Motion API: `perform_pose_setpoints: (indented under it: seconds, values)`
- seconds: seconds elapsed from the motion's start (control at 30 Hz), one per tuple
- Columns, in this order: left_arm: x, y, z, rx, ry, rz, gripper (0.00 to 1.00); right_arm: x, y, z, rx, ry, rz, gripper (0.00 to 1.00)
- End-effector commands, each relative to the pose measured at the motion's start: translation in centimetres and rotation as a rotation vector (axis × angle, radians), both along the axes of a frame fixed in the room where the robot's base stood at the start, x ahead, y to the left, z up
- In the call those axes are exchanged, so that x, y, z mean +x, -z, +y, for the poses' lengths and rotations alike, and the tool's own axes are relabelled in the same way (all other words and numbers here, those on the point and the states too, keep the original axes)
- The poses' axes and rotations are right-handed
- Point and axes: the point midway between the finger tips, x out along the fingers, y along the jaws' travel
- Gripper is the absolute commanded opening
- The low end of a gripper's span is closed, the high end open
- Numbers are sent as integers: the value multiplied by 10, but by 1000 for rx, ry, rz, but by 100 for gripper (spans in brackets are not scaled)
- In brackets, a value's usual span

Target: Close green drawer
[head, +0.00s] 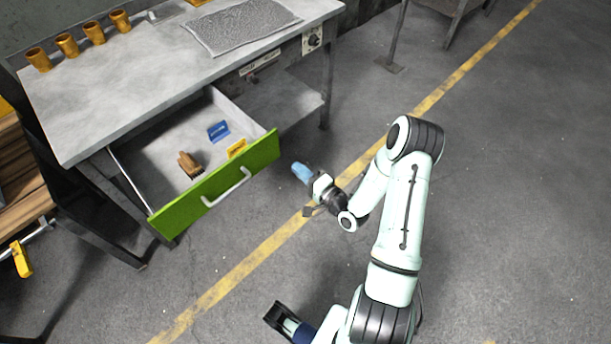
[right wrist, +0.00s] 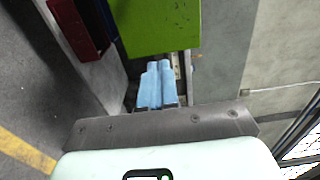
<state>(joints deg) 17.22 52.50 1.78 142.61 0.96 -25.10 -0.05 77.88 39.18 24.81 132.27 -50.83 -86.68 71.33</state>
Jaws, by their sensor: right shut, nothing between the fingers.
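The green drawer (head: 215,185) stands pulled out from under the workbench, with a green front and a silver bar handle (head: 227,188). A blue item (head: 218,131), a yellow item (head: 237,148) and a brown brush (head: 189,164) lie inside it. My right gripper (head: 302,172) is shut and empty, just to the right of the drawer front's right end and off the handle. In the right wrist view its light blue fingers (right wrist: 158,70) point toward the green front (right wrist: 155,25). I cannot tell whether they touch it.
The workbench (head: 150,85) carries several copper-coloured cups (head: 94,32) and a textured metal plate (head: 240,25). A bench leg (head: 324,100) stands behind the gripper. The floor with its yellow line (head: 240,270) is clear in front of the drawer.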

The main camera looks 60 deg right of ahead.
Motion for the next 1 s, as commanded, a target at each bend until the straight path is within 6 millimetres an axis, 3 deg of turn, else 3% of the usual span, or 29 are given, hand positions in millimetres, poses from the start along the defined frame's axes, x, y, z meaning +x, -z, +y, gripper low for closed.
perform_pose_setpoints:
  seconds: [0.2, 0.4, 0.6, 1.0]
  values:
    - [7, 8, 3, 10, -8, -20, 43, 46, 1, -11, -3, -2, -2, 0]
    - [15, 14, 6, 19, -17, -41, 43, 74, 1, -18, -1, 0, -1, 0]
    - [18, 16, 8, 23, -21, -50, 43, 84, 1, -20, -1, 1, 1, 0]
    - [18, 16, 8, 23, -21, -51, 43, 86, 0, -21, -1, 1, 1, 0]
